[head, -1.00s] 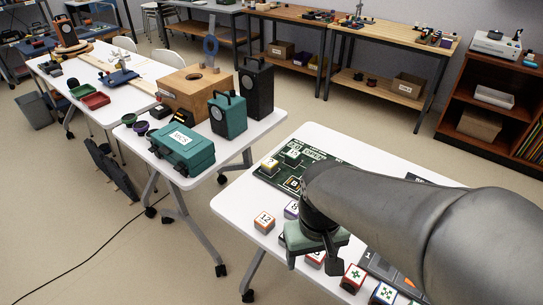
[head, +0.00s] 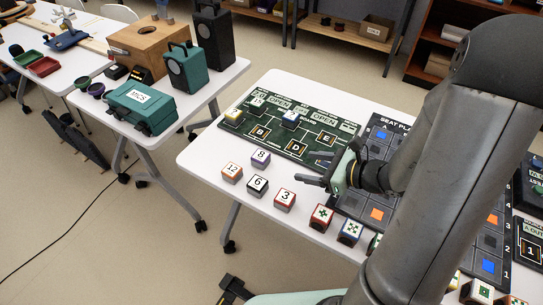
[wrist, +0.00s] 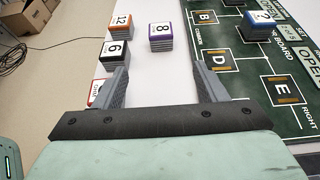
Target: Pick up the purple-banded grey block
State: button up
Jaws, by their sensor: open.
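The purple-banded grey block (head: 260,158), with an 8 on its white top, stands on the white table left of the dark green board. It also shows in the wrist view (wrist: 161,37), ahead of the gap between my fingers. My gripper (head: 315,169) is open and empty, to the right of the block and apart from it, with its fingers pointing left. In the wrist view my gripper's two fingers (wrist: 161,70) are spread wide with bare table between them.
The green board (head: 300,150) with a blue-banded block (head: 291,119) lies behind. A dark seat-plan board (head: 375,205) lies to the right.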

aim_at(267, 160)
jog(key=x, duration=1)
jog(key=shift+w+a+f, duration=0.1)
jog(key=shift+a, duration=0.15)
jog(key=shift+x, duration=3.25)
jog(key=shift+w+d+f, duration=0.1)
jog(key=shift+w+d, duration=0.05)
jog(key=c, duration=1.1)
